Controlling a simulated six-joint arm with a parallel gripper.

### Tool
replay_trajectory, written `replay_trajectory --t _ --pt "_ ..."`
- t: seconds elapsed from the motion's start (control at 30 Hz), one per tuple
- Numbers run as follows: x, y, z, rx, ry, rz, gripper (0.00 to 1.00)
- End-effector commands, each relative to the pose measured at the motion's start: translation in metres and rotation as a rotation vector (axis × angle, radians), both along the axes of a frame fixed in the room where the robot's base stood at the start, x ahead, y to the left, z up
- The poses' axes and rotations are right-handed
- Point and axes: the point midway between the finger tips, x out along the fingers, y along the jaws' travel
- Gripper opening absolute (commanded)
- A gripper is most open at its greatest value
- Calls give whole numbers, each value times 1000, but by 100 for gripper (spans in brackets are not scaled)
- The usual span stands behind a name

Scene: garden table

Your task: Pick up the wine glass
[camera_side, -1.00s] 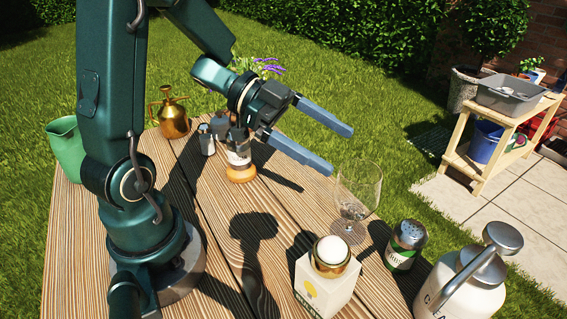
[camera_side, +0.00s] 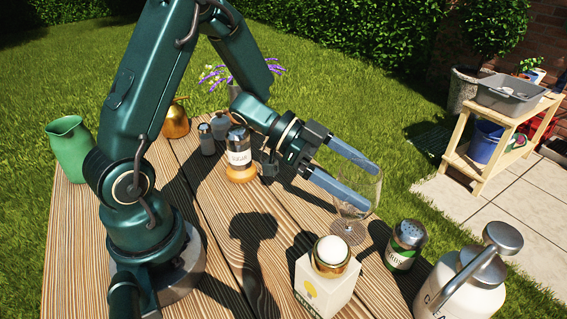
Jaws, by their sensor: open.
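The wine glass (camera_side: 350,230) stands upright near the right edge of the wooden table, clear and see-through. My gripper (camera_side: 373,188) is open, its two blue-grey fingers level with the glass bowl. One finger lies in front of the bowl and the other shows at its far upper side, so the bowl appears to be between them. I cannot tell whether either finger touches the glass.
A sugar jar (camera_side: 238,155), small shaker (camera_side: 206,139), brass can (camera_side: 174,120) and green jug (camera_side: 70,148) stand farther left.

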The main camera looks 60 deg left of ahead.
Motion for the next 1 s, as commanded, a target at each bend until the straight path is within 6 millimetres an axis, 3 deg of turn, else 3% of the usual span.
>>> replay_trajectory --t 0.2,0.47,0.5,0.7,0.77,1.0 --pt "15 -23 -11 -1 1 -4 100" --pt "17 -25 -13 0 0 0 100" --pt "17 -25 -13 0 0 0 96" --pt "17 -25 -12 0 0 0 20" --pt "17 -25 -12 -1 1 0 0" --pt "17 -25 -12 -1 -1 0 0"
